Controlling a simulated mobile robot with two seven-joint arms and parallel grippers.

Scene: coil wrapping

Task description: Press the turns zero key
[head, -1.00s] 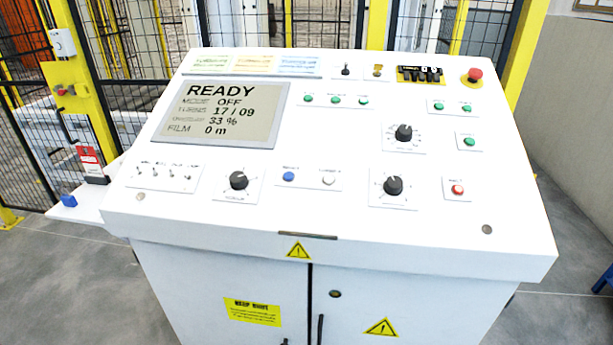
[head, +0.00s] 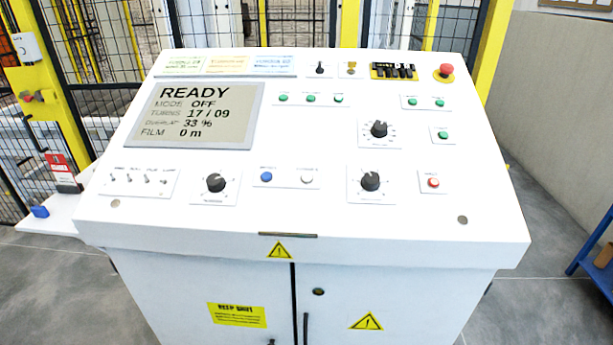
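The white control console (head: 300,222) fills the middle of the head view. Its screen (head: 196,115) reads READY, MODE OFF, TURNS 17 / 09, OVERLAP 33 %, FILM 0 m. Below and right of the screen, one plate carries a blue button (head: 266,177) and a white button (head: 307,179). Their labels are too small to read surely, so I cannot tell which key is the turns zero key. Neither of my grippers shows, and nothing touches or covers the panel.
A black knob (head: 216,183) and a toggle row (head: 140,179) sit left of the buttons. Another knob (head: 370,181) and a red button (head: 433,182) sit right. A red emergency stop (head: 446,71) stands at the top right. Yellow-framed fencing (head: 45,100) stands behind.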

